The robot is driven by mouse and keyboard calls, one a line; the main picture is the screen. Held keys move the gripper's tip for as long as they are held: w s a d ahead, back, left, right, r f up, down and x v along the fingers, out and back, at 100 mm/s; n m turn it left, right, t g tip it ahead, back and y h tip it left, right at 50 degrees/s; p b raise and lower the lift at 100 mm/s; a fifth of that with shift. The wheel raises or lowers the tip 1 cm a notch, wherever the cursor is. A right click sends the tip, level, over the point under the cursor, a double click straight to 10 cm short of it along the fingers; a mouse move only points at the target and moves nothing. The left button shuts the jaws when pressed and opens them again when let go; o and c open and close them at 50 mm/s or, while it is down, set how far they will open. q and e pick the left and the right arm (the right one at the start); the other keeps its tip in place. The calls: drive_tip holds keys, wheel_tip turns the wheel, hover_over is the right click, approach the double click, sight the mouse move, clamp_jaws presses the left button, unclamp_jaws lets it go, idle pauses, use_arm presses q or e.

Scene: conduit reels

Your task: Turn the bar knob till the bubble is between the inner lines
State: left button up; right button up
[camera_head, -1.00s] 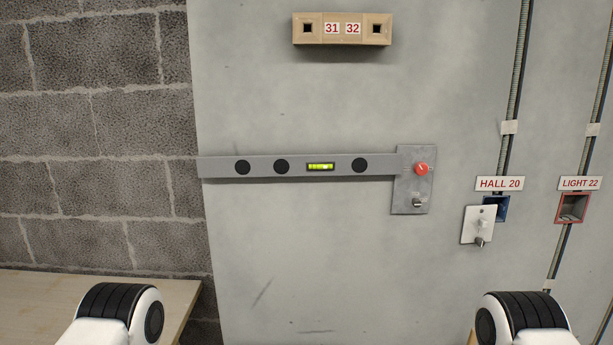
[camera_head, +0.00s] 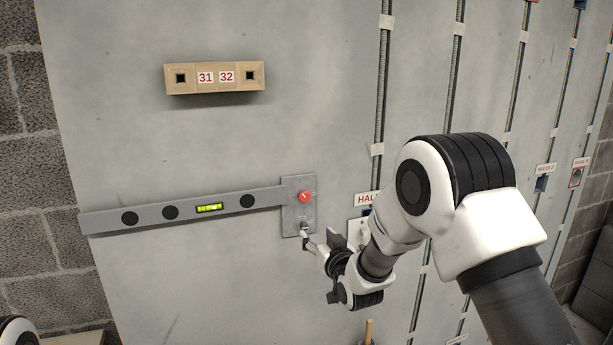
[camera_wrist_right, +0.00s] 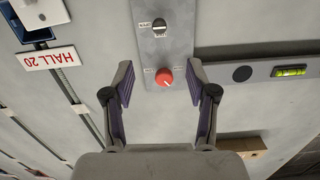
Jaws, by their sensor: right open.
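A grey bar (camera_head: 100,218) with black discs and a yellow-green vial (camera_head: 209,208) is on the grey panel. The vial also shows in the right wrist view (camera_wrist_right: 290,72), but the bubble is too small to place against the lines. At the bar's right end a metal plate (camera_head: 290,213) carries a round red knob (camera_head: 305,197) and a smaller dark and silver knob (camera_wrist_right: 159,27). My right gripper (camera_wrist_right: 160,80) is open, its fingers on either side of the red knob (camera_wrist_right: 166,77) in the wrist view. I cannot tell whether it touches. My left gripper is out of view.
A tan block (camera_head: 214,78) labelled 31 32 is above the bar. The HALL sign (camera_head: 365,199) and a white plate (camera_head: 356,231) are right of the knob plate, partly hidden by my right arm. Vertical conduits (camera_head: 455,75) run farther right. A block wall (camera_head: 20,160) is at left.

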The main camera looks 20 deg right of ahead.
approach(306, 197)
drive_tip(key=shift+t, duration=0.4)
drive_tip(key=w+p, duration=0.1)
drive_tip(key=w, duration=0.3)
drive_tip(key=w+p, duration=0.2)
drive_tip(key=w, duration=0.2)
drive_tip(key=shift+a+f+p, duration=0.15)
drive_tip(key=shift+f+p, duration=0.05)
drive_tip(key=shift+p, duration=0.1)
drive_tip(key=shift+w, duration=0.35)
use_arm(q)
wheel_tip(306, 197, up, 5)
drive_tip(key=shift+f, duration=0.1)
use_arm(e)
drive_tip(key=shift+f, duration=0.1)
clamp_jaws()
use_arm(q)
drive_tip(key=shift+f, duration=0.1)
